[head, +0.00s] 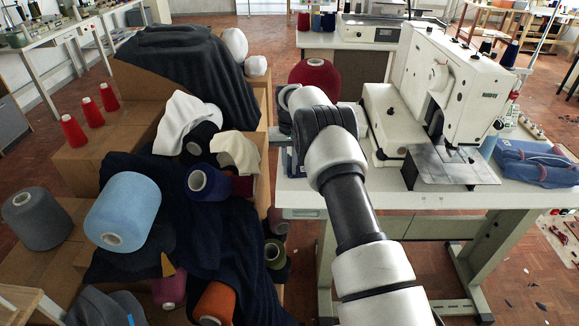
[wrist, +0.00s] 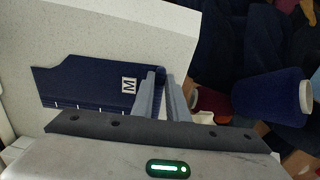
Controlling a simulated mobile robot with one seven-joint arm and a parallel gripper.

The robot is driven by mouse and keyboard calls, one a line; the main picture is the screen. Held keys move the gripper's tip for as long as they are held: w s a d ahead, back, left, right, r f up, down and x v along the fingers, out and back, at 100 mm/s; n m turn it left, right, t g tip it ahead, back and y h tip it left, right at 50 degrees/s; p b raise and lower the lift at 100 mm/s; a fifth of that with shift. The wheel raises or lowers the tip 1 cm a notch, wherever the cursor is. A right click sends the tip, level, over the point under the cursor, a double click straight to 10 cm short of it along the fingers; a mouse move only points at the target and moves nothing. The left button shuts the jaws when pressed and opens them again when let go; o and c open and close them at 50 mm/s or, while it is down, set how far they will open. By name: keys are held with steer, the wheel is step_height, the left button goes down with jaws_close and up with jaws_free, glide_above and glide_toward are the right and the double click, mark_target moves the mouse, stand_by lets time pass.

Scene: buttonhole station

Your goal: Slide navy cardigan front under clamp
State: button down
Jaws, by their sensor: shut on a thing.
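The navy cardigan front (wrist: 85,88) lies flat on the pale tabletop in the wrist view, with a white "M" label and white marks along its near edge. My gripper (wrist: 162,78) has its two grey fingers close together at the piece's right edge, shut on it. In the head view my own arm hides most of the gripper and the piece, at the table's left edge. The buttonhole machine (head: 455,90) stands on the table to the right. Its grey work plate (head: 452,170) looks bare; the clamp under the head is too small to make out clearly.
Left of the table, cardboard boxes (head: 95,165) carry dark cloth and several yarn cones, including a light blue cone (head: 122,210). A dark red cone (head: 316,78) stands behind my arm. The tabletop front (head: 370,190) is clear.

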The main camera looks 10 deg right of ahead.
steer(key=shift+r, duration=0.15)
steer(key=shift+r+p, duration=1.25)
steer(key=shift+r, duration=1.1)
